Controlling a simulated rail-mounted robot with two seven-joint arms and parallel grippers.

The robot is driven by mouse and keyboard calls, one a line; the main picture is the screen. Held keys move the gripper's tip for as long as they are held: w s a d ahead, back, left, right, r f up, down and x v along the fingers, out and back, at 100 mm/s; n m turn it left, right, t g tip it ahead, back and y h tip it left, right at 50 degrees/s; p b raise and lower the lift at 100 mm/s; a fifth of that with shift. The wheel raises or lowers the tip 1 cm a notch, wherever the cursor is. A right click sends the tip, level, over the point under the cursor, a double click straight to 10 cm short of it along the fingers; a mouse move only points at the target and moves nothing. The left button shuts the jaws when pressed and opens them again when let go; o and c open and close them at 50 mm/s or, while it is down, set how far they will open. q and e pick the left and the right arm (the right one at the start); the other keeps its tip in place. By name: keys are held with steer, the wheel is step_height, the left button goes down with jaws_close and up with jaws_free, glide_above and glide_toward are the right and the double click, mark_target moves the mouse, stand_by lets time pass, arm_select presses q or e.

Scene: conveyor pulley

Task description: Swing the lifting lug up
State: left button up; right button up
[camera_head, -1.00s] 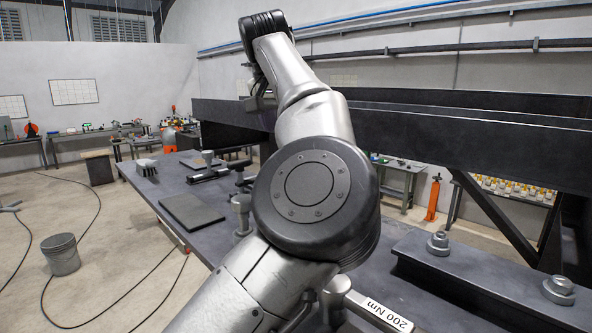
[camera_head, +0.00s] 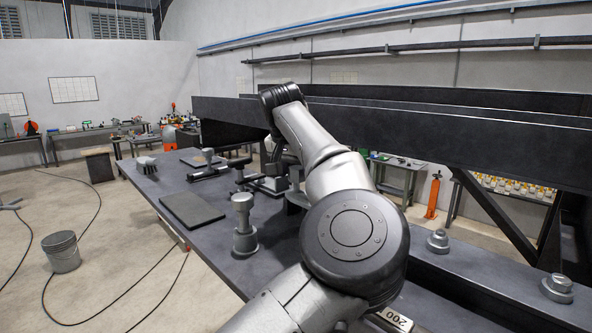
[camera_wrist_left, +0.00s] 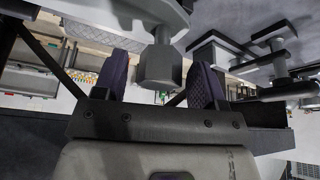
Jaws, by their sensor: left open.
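My left gripper (camera_head: 275,168) is over the far part of the dark table in the head view, small and partly hidden by its own wrist. In the left wrist view its two dark fingers (camera_wrist_left: 160,82) stand apart, open. A grey blocky end on a short stem (camera_wrist_left: 155,66) shows between or just beyond the fingers; I cannot tell whether they touch it. It may be part of the lifting lug, but I cannot tell for sure. Grey metal fittings (camera_head: 268,186) sit just below the gripper in the head view. My right gripper is not in view.
On the dark table (camera_head: 215,241) stand a grey knobbed post (camera_head: 243,225) and a flat dark plate (camera_head: 191,209). A black beam (camera_head: 420,128) runs behind my arm. Large bolts (camera_head: 438,241) stand on a raised dark bar at right. A bucket (camera_head: 61,252) stands on the floor.

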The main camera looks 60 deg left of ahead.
arm_select(q)
jaws_close()
stand_by(0.7)
steer(key=shift+r, duration=0.1)
